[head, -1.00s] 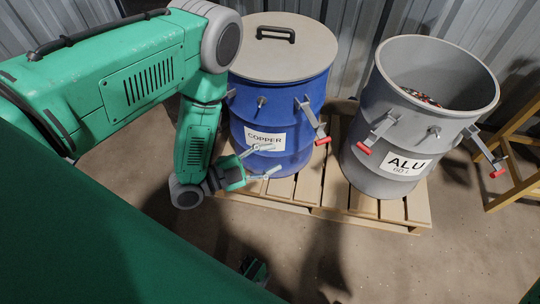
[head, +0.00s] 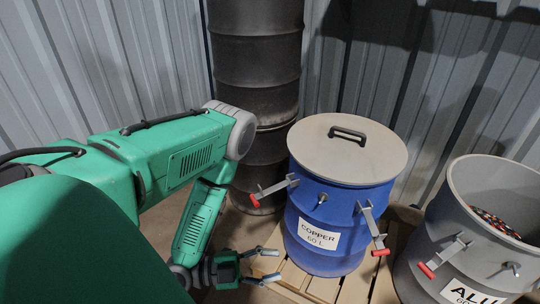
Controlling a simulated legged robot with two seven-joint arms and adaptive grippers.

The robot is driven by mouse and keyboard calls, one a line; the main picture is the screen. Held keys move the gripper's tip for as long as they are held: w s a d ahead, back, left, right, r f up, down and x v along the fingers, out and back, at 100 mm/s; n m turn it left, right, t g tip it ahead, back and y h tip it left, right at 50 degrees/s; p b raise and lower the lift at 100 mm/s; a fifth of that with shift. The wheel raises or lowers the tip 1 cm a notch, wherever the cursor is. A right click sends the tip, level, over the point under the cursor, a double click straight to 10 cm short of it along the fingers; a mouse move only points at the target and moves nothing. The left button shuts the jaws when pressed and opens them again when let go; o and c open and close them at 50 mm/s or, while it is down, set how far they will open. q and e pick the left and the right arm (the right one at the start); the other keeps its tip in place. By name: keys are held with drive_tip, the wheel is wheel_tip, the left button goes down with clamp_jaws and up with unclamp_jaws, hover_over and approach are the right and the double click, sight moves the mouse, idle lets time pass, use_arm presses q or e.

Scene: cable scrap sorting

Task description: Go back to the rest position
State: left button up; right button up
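My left gripper (head: 277,264) is low in the middle of the head view, in front of the blue drum and to its left. Its two fingers are spread apart, with nothing between them. The blue drum (head: 295,215), labelled COPPER 60 L, stands upright on the pallet with its grey lid (head: 330,165) on top. The fingertips appear apart from the drum, though their exact distance is hard to tell. My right gripper is not in view.
A grey open drum (head: 440,225) marked ALU stands at the right, with scrap (head: 495,222) inside. Dark stacked drums (head: 256,75) stand behind, against the corrugated wall (head: 130,70). A wooden pallet (head: 355,290) lies under the drums. Red-tipped clamp levers stick out from both labelled drums.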

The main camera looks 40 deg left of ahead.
use_arm(q)
drive_tip(key=shift+s, duration=0.15)
idle(0.5)
drive_tip(key=w+d+f+n+g+y+p, duration=0.1)
drive_tip(key=d+f+n+g+y+p, duration=0.1)
drive_tip(key=d+n+g+y+p, duration=0.3)
drive_tip(key=s+a+r+n+g+y+p, duration=0.2)
drive_tip(key=s+a+n+g+y, duration=0.3)
drive_tip(key=s+n+g, duration=0.3)
drive_tip(key=s+r+n+y, duration=0.1)
drive_tip(key=s+n, duration=0.1)
drive_tip(key=s, duration=0.1)
drive_tip(key=shift+a+r+n+g+p, duration=0.15)
drive_tip(key=shift+a+n+g+p, duration=0.15)
drive_tip(key=shift+a+n, duration=0.1)
drive_tip(key=shift+w+d, duration=0.1)
drive_tip(key=shift+w, duration=0.05)
